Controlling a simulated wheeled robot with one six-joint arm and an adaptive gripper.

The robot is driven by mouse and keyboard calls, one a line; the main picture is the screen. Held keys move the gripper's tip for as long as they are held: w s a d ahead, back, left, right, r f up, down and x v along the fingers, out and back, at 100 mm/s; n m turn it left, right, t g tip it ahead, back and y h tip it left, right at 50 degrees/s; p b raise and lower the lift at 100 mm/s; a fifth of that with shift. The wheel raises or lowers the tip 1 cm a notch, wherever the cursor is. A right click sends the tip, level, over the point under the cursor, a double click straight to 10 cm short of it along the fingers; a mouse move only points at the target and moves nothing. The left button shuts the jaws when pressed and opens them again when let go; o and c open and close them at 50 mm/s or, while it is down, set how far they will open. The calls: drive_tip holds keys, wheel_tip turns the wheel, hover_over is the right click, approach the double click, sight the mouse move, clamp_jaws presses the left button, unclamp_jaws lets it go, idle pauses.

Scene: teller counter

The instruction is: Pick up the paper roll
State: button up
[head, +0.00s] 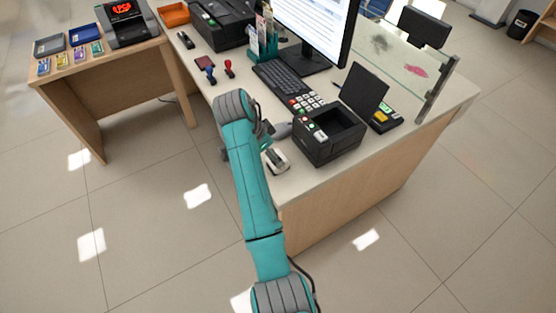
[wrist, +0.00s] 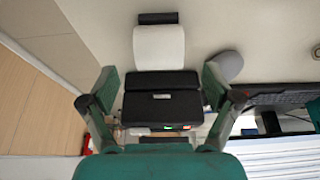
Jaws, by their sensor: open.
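A small white block-like piece with dark ends (head: 277,160) lies on the counter near its front corner, beside the black printer (head: 330,135). It looks like the paper roll, though it is too small to be sure. In the wrist view the white piece (wrist: 158,48) lies beyond my fingertips, with a dark bar at its far edge. My gripper (wrist: 160,84) is open and empty, its two fingers wide apart with the black box in line between them. In the head view my arm hides most of the gripper, above the counter's left front edge.
A grey mouse (wrist: 229,66) lies close by the right finger. The printer's lid stands open. A keyboard (head: 282,82), a monitor (head: 318,30), two stamps (head: 229,69) and a glass panel (head: 405,65) are farther back. The counter's edge lies close to the white piece.

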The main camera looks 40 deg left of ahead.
sight(287, 165)
drive_tip(key=shift+x, duration=2.75)
drive_tip(key=shift+w, duration=0.1)
drive_tip(key=shift+r, duration=0.1)
drive_tip(key=c, duration=1.3)
